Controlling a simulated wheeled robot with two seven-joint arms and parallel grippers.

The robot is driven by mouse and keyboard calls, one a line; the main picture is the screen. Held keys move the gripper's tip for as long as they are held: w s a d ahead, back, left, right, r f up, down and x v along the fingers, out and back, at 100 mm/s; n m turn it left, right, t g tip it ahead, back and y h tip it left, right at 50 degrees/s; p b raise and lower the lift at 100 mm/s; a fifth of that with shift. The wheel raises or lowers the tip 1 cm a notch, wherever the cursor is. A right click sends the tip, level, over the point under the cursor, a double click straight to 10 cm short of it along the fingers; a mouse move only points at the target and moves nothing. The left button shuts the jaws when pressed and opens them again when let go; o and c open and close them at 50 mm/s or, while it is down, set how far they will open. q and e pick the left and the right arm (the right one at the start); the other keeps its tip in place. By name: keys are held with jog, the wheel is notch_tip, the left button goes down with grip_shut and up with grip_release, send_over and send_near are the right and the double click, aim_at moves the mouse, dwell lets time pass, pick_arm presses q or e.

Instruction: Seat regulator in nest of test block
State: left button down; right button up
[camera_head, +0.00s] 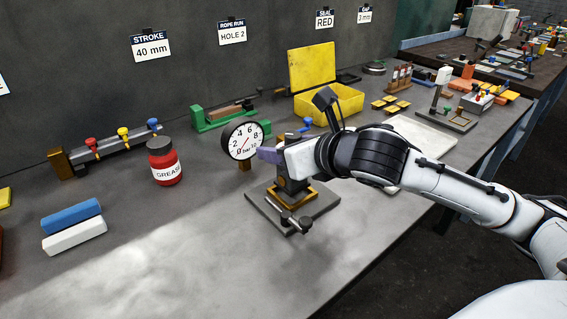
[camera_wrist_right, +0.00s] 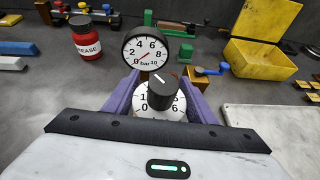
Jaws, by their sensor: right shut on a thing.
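The test block is a grey plate (camera_head: 316,208) on the bench with a gold nest (camera_head: 304,199) on it and a dark clamp handle (camera_head: 290,221) at its front. A round white pressure gauge (camera_head: 242,140) stands behind it; it also shows in the wrist view (camera_wrist_right: 146,48). My right gripper (camera_head: 272,156), with purple fingers, is shut on the regulator, whose black knob (camera_wrist_right: 162,90) and numbered white dial (camera_wrist_right: 172,113) show between the fingers. The regulator's dark body (camera_head: 290,184) is upright at the gold nest. Whether it rests fully down is hidden. My left gripper is out of view.
A red grease jar (camera_head: 164,162) and blue and white blocks (camera_head: 73,216) lie left. A yellow open box (camera_head: 330,104) and a green fixture (camera_head: 215,121) stand behind. A pale plate (camera_head: 425,135) lies right. The bench front is clear.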

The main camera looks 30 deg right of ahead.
notch_tip(320, 180, down, 2)
jog(key=shift+f, duration=0.1)
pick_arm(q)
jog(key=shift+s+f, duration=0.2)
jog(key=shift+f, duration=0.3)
pick_arm(e)
jog(key=o, duration=1.5)
jog(key=shift+f, duration=0.2)
jog(key=shift+c, duration=0.2)
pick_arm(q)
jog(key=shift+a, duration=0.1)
pick_arm(e)
jog(key=shift+r, duration=0.1)
